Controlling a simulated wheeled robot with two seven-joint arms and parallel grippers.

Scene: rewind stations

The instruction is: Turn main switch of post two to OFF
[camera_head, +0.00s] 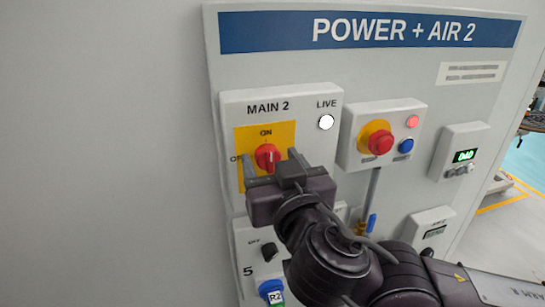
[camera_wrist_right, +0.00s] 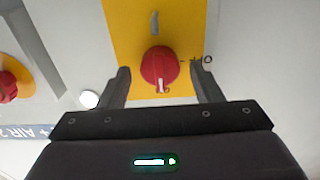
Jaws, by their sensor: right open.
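The MAIN 2 switch is a red round knob (camera_head: 267,156) on a yellow plate (camera_head: 284,133) of the POWER + AIR 2 panel. Its pale mark points up to ON; OFF is at the plate's left, partly covered by a finger. My right gripper (camera_head: 270,166) is open, its fingers on either side of the knob. In the right wrist view the picture is upside down: the knob (camera_wrist_right: 158,65) sits between the two spread fingertips (camera_wrist_right: 160,75), with a visible gap on each side. My left gripper is not in view.
The white LIVE lamp (camera_head: 326,122) is right of the switch. Further right are a red button on a yellow collar (camera_head: 378,140), a blue button (camera_head: 406,146) and a display box (camera_head: 463,156). A lower switch box with a black knob (camera_head: 269,251) is partly behind my arm.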

